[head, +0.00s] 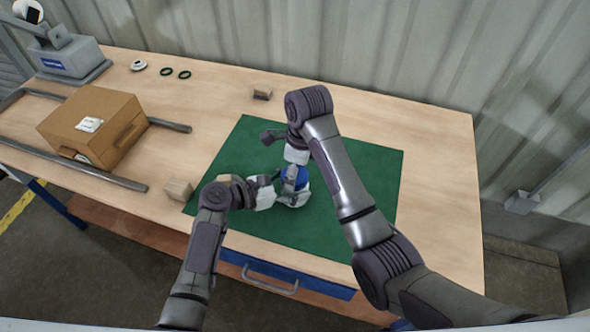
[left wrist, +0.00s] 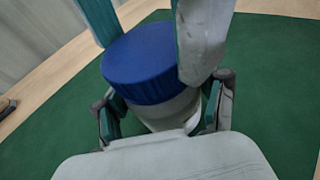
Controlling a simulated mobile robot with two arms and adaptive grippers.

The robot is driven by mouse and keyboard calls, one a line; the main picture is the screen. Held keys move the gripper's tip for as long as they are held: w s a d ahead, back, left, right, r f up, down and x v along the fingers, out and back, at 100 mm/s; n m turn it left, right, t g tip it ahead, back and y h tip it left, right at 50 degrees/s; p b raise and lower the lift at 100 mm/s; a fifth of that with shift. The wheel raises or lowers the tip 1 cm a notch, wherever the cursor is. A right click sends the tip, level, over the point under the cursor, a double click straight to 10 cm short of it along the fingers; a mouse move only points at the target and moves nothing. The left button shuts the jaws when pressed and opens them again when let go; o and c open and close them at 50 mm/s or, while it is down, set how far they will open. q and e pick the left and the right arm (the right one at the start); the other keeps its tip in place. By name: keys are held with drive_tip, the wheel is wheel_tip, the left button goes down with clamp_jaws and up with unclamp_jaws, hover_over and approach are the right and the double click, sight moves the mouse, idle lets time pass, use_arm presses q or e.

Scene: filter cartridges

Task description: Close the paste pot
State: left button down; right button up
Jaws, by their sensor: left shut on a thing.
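The paste pot is a white jar with a blue lid on its top, on the green mat; how tight the lid is cannot be seen. In the head view the lid (head: 295,176) shows between my arms. In the left wrist view I see the lid (left wrist: 145,62) and the white pot body (left wrist: 172,110) below it. My left gripper (head: 279,190) is shut on the pot body from the side, with fingers at both sides. My right gripper (head: 297,165) reaches down from above; its fingers lie against opposite sides of the lid and partly hide it.
The green mat (head: 350,165) has free room right of the pot. A cardboard box (head: 95,122) sits at left between dark rails. Dark rings (head: 166,71) and a grey device (head: 70,58) are at the back left.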

drive_tip(key=shift+o, duration=0.5)
wheel_tip(320, 180, up, 4)
drive_tip(key=shift+w+f, duration=0.1)
drive_tip(key=shift+f, duration=0.05)
drive_tip(key=shift+r, duration=0.35)
